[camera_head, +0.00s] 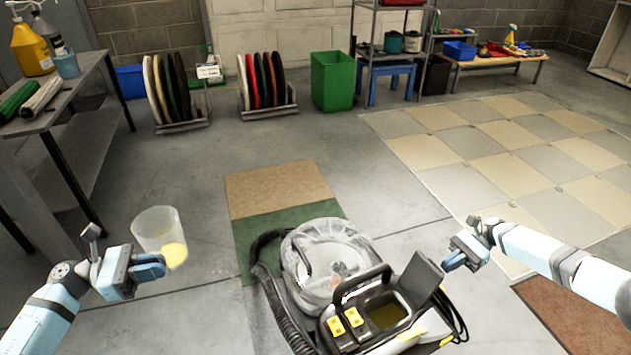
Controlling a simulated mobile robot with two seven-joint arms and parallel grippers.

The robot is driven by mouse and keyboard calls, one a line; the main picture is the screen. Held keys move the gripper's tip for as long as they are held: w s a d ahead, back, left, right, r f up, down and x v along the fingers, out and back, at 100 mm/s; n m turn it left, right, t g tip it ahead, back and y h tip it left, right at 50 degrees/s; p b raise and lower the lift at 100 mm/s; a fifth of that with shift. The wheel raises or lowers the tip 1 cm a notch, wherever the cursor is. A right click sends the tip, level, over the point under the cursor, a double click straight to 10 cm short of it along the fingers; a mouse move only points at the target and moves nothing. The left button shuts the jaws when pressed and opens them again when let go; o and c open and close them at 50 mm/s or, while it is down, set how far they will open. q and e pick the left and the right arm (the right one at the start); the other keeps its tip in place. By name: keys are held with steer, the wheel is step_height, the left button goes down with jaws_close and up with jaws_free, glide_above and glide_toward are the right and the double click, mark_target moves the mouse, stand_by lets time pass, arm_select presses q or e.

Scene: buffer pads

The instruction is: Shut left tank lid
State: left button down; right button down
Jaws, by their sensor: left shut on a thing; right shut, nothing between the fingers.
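A floor machine sits at the lower middle, with a black handle (362,283) and two yellow parts (345,322) on top. A dark tank lid (421,278) stands raised at the right of a square tank opening (388,316), and yellowish liquid shows inside. I see no other lid clearly. My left gripper (158,266) is shut on a translucent cup (158,228) with yellow liquid, tilted, left of the machine and apart from it. My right gripper (450,262) is shut and empty, just right of the raised lid; whether it touches the lid I cannot tell.
A clear-covered round part (325,262) and a black hose (285,315) are on the machine's left. A green and tan mat (280,190) lies behind it. A grey table (60,105) stands at the left. Pad racks (180,127) and a green bin (332,80) stand at the back.

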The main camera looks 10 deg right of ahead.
steer(key=shift+s+a+r, duration=0.15)
steer(key=shift+a+r, duration=0.2)
steer(key=shift+a, duration=0.35)
steer(key=shift+a+r+h+p, duration=0.25)
steer(key=shift+r+h+p, duration=0.2)
steer(key=shift+p, duration=0.1)
